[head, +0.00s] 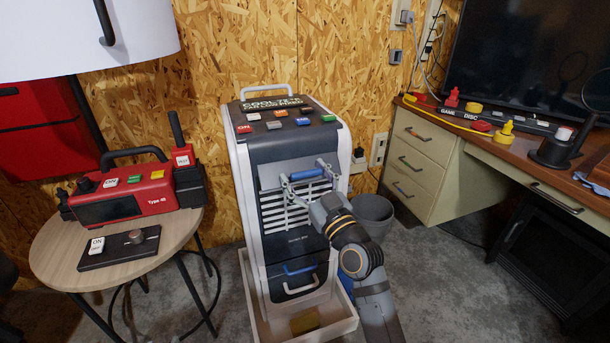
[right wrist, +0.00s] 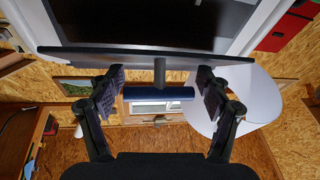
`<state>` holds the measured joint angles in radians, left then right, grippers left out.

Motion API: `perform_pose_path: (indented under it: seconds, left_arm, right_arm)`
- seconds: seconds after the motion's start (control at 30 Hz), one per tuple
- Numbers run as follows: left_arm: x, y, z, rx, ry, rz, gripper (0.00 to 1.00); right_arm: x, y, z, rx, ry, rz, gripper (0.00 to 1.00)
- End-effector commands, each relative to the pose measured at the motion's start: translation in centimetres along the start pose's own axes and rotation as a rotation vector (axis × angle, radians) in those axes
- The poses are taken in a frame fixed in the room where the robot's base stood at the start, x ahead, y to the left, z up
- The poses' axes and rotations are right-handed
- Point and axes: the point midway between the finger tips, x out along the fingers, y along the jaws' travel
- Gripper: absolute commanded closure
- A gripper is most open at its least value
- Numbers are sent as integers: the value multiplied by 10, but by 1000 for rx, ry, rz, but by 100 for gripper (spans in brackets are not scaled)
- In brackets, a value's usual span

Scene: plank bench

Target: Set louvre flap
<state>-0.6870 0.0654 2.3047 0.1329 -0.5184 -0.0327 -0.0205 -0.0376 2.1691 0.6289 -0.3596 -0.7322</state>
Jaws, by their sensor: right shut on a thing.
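The louvre flap (head: 270,174) is a grey panel above the white slats on the front of the dark and white cooler (head: 290,143). It appears to stick out from the front, but its exact angle is hard to read. A blue bar handle (head: 307,174) sits on the flap; in the right wrist view the handle (right wrist: 158,94) hangs on a short grey stem from the flap's dark edge (right wrist: 160,56). My left gripper is out of view.
White slats (head: 285,213) lie below the flap. The cooler stands in a pale tray (head: 254,309). A round table (head: 65,258) with a red device (head: 121,194) is at left. A bin (head: 373,216) and a desk (head: 455,180) stand at right.

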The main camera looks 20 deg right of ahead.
Motion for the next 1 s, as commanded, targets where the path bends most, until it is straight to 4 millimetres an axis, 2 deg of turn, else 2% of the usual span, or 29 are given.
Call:
perform_pose_path:
  seconds: [0.1,0.13,0.3,0.67,0.77,1.0]
  left_arm:
    - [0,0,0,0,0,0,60]
    - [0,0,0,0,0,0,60]
    - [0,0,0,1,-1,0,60]
    - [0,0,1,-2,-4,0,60]
    - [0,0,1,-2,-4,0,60]
    - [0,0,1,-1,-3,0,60]
  right_arm:
    - [0,1,-2,1,5,2,54]
    - [0,1,-2,1,5,2,20]
    - [0,0,-2,0,3,1,0]
    - [-3,0,0,-1,0,0,0]
    - [-16,0,1,-1,-2,0,0]
    - [-61,0,1,-3,-2,-1,0]
